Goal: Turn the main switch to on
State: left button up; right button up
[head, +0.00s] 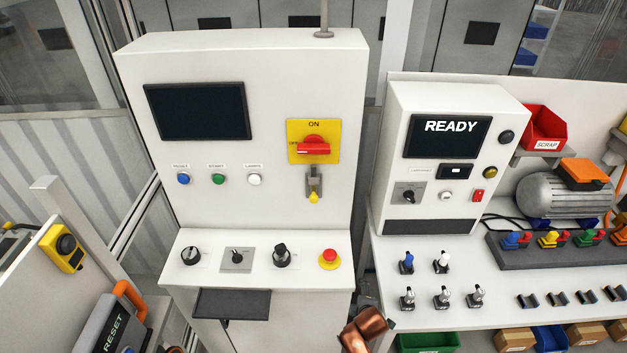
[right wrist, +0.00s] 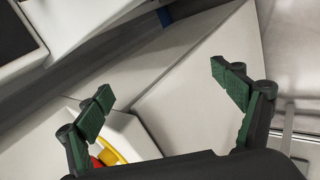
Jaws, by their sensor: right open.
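The main switch (head: 313,146) is a red rotary handle on a yellow plate (head: 331,127), at the upper right of the white cabinet's front. ON is printed above the handle and OFF at its left. The handle lies level, toward the OFF side. A grey piece with a yellow end (head: 314,183) hangs just below the plate. In the right wrist view my right gripper (right wrist: 168,92) is open, with nothing between its green-padded fingers. Neither gripper shows in the head view, and the switch cannot be made out in the wrist view.
A dark screen (head: 195,111) and three buttons sit left of the switch. A sloped desk (head: 205,268) below carries knobs and a red emergency stop (head: 329,258). A white READY unit (head: 450,170) stands at right. A red and yellow part (right wrist: 108,153) shows near one finger.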

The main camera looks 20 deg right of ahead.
jog(key=shift+o, duration=0.2)
notch_tip(320, 180, up, 13)
jog(key=w+n+t+p, duration=0.1)
jog(key=w, duration=0.2)
jog(key=shift+f+n+t+h, duration=0.2)
jog(key=shift+n+t+h, duration=0.1)
jog(key=shift+n, duration=0.1)
jog(key=n+t+h, duration=0.2)
jog(key=n+t, duration=0.6)
jog(key=n, duration=1)
send_near(313, 149)
jog(key=x, duration=0.4)
jog(key=p+x, duration=0.1)
jog(key=x, duration=0.5)
jog(key=shift+w+d, duration=0.1)
jog(key=shift+w, duration=0.1)
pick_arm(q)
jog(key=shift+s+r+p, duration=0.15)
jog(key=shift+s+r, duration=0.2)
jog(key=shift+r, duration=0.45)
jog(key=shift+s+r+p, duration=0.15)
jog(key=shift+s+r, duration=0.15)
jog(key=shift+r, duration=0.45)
pick_arm(e)
jog(key=shift+w+d, duration=0.2)
jog(key=shift+w, duration=0.4)
jog(key=shift+c, duration=0.5)
jog(key=c, duration=1.1)
jog(key=shift+o, duration=0.2)
